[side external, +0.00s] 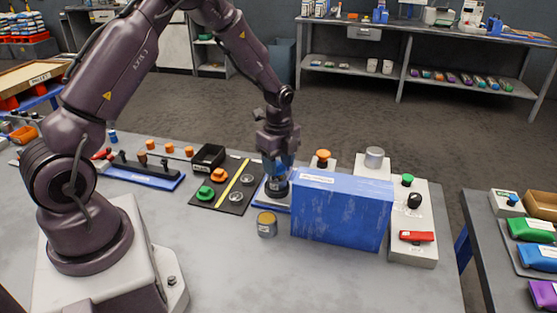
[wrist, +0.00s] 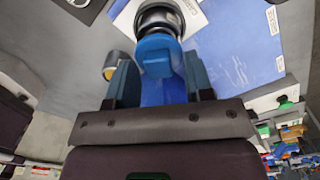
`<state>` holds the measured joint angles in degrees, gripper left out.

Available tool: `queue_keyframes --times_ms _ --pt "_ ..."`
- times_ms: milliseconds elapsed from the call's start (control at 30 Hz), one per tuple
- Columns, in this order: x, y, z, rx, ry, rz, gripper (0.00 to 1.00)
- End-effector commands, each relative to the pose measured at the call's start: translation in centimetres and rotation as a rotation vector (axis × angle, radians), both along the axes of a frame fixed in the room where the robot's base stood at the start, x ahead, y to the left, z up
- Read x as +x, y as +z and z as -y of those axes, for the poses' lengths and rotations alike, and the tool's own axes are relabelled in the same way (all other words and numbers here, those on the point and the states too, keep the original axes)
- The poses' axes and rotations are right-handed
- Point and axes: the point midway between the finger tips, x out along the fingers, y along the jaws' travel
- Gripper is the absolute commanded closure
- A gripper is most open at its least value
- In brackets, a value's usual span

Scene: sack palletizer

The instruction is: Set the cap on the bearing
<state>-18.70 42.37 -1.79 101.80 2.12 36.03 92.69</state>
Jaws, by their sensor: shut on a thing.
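My gripper (side external: 277,168) points down over a blue-and-white plate (side external: 262,197) on the bench. In the wrist view, a blue piece (wrist: 156,55), seemingly the cap, sits between the two fingers of my gripper (wrist: 160,78). A dark round part with a pale rim (wrist: 158,18), seemingly the bearing, lies just beyond the blue piece on the labelled plate. It shows as a dark cylinder (side external: 277,188) below the fingers in the side view. The blue piece and dark part look very close; I cannot tell whether they touch or how the cap is seated.
A large blue box (side external: 340,212) stands close right of my gripper. A yellow-topped grey can (side external: 267,224) stands in front. A black board (side external: 225,190) with green and orange knobs lies left. A pale panel (side external: 414,250) with a red switch stands right. The front bench is clear.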

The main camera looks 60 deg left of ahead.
Motion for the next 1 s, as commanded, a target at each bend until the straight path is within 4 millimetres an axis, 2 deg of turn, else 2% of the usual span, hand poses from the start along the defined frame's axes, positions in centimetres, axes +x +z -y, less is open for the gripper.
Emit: queue_keyframes --times_ms 1000 --pt "0.01 -0.49 0.04 0.0 0.0 0.0 0.75"
